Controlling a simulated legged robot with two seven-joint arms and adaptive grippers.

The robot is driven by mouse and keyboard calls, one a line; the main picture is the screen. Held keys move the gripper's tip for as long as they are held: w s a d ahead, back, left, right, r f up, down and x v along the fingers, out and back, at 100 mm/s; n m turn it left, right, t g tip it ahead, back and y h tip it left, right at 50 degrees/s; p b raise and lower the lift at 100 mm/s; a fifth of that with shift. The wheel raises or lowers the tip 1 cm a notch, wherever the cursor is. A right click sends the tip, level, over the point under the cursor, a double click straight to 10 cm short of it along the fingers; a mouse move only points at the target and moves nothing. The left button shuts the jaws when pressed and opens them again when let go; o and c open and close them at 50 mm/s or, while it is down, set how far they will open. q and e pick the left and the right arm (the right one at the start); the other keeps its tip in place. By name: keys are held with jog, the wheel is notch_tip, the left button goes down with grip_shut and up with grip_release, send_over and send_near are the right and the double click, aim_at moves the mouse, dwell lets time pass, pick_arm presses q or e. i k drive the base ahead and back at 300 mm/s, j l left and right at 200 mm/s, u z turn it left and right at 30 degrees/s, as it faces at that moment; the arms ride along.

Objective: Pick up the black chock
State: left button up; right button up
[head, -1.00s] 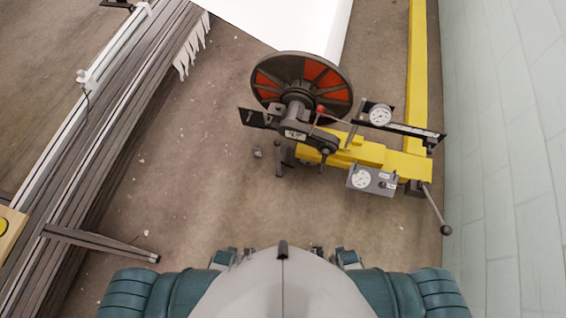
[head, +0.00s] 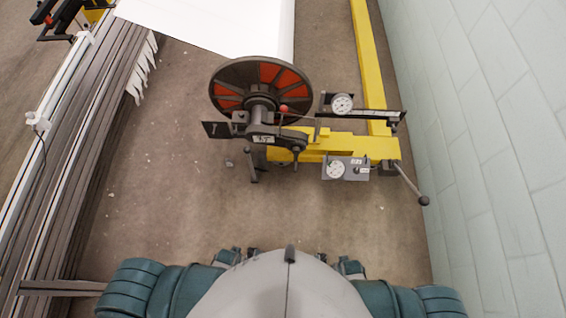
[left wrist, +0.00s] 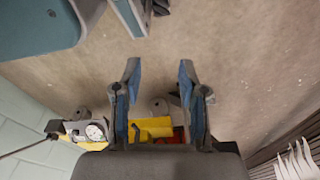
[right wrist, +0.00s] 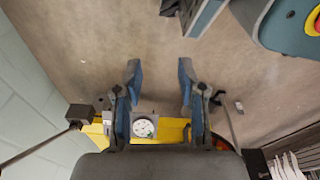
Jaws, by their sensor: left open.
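I cannot pick out the black chock with certainty. A small dark lump (head: 230,163) lies on the floor left of the yellow machine's stand in the head view; it is too small to identify. A small grey piece (right wrist: 239,107) lies on the floor right of the fingers in the right wrist view. My left gripper (left wrist: 160,68) is open and empty, with bare floor between its fingertips. My right gripper (right wrist: 160,68) is open and empty, also over bare floor. Neither gripper shows in the head view.
The yellow machine (head: 345,143) carries a dark wheel with red panels (head: 260,90), dials and a ball-ended lever (head: 411,183). A pale block wall (head: 480,130) stands at right. Long metal rails (head: 75,130) run along the left. The floor between is mostly clear.

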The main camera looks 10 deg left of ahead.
aim_at(259, 163)
jog(key=i+j+z, duration=0.1)
jog(key=j+z, duration=0.15)
jog(key=z, duration=0.2)
jog(key=j+z, duration=0.25)
jog(key=z, duration=0.2)
jog(key=j+z, duration=0.3)
jog(key=z, duration=0.15)
jog(key=j+z, duration=0.3)
jog(key=z, duration=0.15)
